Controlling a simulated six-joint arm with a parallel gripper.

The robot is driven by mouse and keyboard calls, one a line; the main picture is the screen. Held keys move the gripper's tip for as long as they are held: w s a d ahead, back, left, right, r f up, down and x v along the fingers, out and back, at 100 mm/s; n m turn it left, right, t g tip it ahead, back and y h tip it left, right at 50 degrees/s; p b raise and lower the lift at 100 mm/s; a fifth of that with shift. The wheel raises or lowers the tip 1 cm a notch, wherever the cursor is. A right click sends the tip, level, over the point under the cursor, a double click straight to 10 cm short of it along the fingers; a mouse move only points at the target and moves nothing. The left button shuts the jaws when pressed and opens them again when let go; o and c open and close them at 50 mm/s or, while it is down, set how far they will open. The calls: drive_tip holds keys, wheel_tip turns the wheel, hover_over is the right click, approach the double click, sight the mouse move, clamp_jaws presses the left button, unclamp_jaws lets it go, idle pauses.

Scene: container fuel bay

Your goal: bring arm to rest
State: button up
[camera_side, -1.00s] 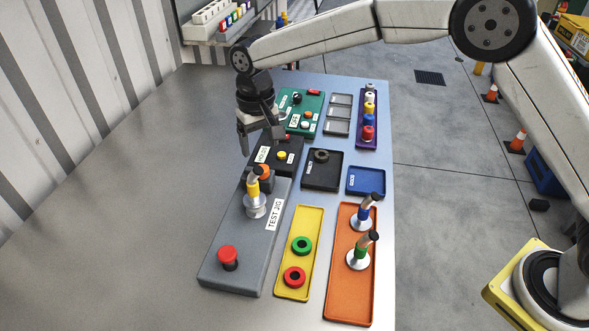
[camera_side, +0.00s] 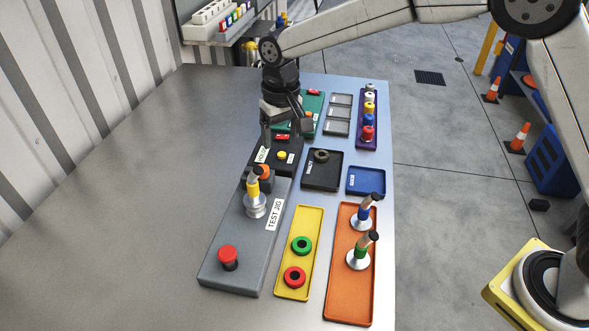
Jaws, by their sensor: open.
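My gripper (camera_side: 287,136) is open and empty. It hangs pointing down above the black box (camera_side: 272,168) with red and yellow buttons and in front of the green panel (camera_side: 316,101), hiding part of both. It looks apart from the things below, though its exact height is hard to tell.
The grey test jig (camera_side: 224,236) holds a yellow-banded nozzle (camera_side: 254,195) and a red button (camera_side: 228,256). A yellow tray (camera_side: 299,220) holds green and red rings. An orange tray (camera_side: 346,292) holds blue and green nozzles. A purple rack (camera_side: 367,145) stands behind. The table's left side is clear.

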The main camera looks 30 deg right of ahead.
drive_tip(key=s+d+f+t, duration=0.1)
drive_tip(key=s+d+f, duration=0.1)
drive_tip(key=s+d, duration=0.7)
drive_tip(key=s+d+f+t, duration=0.1)
drive_tip(key=s+d+f, duration=0.1)
drive_tip(key=s+d, duration=0.7)
drive_tip(key=s, duration=0.4)
drive_tip(key=shift+f, duration=0.4)
